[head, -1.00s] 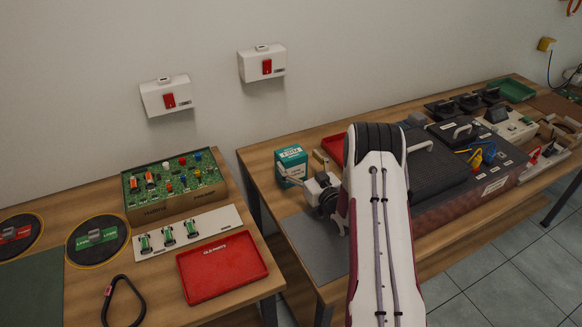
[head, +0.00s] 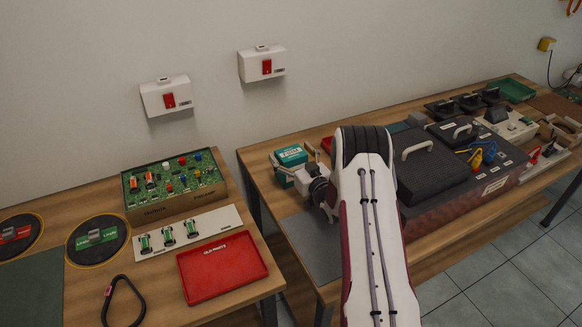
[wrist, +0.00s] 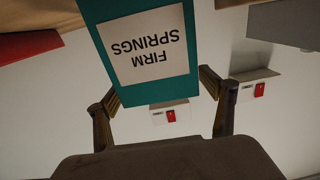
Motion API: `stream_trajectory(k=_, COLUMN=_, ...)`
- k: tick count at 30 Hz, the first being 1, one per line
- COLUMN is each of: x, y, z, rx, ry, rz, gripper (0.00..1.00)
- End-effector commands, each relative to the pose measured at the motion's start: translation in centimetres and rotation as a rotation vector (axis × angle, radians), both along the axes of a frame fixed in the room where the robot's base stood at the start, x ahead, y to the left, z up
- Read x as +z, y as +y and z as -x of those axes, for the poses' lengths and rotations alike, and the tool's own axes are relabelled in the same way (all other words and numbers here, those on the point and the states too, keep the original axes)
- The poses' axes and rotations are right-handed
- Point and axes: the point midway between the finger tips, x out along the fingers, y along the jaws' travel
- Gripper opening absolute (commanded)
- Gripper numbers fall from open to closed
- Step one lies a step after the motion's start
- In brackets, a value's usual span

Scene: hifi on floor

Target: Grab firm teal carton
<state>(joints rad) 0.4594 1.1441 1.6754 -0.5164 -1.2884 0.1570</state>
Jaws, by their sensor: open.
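The teal carton (head: 291,156) stands at the left end of the right-hand table. In the wrist view the carton (wrist: 183,87) appears upside down, with a white label reading "FIRM SPRINGS". My gripper (head: 295,165) is at the carton, with one finger on its left side and one on its right. In the wrist view the fingers of my gripper (wrist: 161,88) are spread with the carton's end between them. I see a gap beside the right finger; whether either finger touches is unclear. The gripper body hides the carton's lower front in the head view.
A red tray (head: 327,144) lies just right of the carton, partly behind my arm. A dark case (head: 420,165) with handles fills the table's middle. A grey mat (head: 312,247) lies in front. Two white wall boxes (head: 166,97) (head: 262,64) hang behind.

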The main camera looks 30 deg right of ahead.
Motion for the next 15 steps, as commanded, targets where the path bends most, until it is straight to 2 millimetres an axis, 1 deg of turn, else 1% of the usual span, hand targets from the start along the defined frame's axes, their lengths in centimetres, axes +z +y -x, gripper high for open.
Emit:
stream_trajectory(k=2, x=-0.01, y=0.00, z=0.01, rx=0.000, ry=0.000, rz=0.000, gripper=0.82)
stream_trajectory(k=3, x=-0.01, y=-0.01, z=0.01, rx=0.000, ry=0.000, rz=0.000, gripper=0.72)
stream_trajectory(k=5, x=-0.01, y=-0.01, z=0.01, rx=0.000, ry=0.000, rz=0.000, gripper=0.56)
stream_trajectory(k=6, x=-0.01, y=0.00, z=0.01, rx=0.000, ry=0.000, rz=0.000, gripper=0.46)
stream_trajectory(k=8, x=-0.01, y=0.00, z=0.02, rx=0.000, ry=0.000, rz=0.000, gripper=0.30)
stream_trajectory(k=9, x=-0.01, y=-0.01, z=0.02, rx=0.000, ry=0.000, rz=0.000, gripper=0.25)
stream_trajectory(k=15, x=0.06, y=-0.01, z=0.00, rx=0.000, ry=-0.001, rz=0.000, gripper=0.25)
